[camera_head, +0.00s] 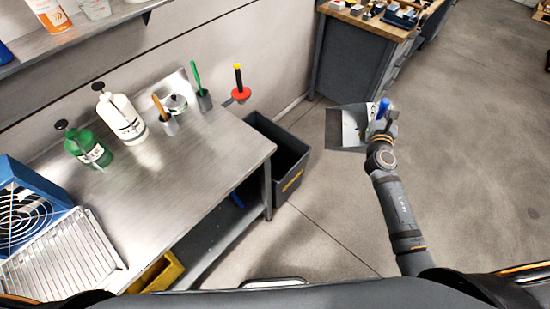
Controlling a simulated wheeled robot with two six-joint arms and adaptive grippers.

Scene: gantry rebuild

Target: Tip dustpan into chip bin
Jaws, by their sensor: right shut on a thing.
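The dustpan (347,128) is a dark grey pan with a blue handle, in the middle right of the head view. A few small light bits show in it, too small to make out. My right gripper (383,122) is shut on the dustpan at its blue handle and holds it over the open floor, to the right of the bin. The chip bin (291,178) is a dark open-topped box with a yellow label, standing on the floor at the right end of the steel table. The dustpan is apart from it. My left gripper is not in view.
The steel table (230,150) holds green and white pump bottles, brushes in cups, a wire rack (65,262) and a blue fan unit. A wood-topped bench (365,25) is behind. The right floor is clear.

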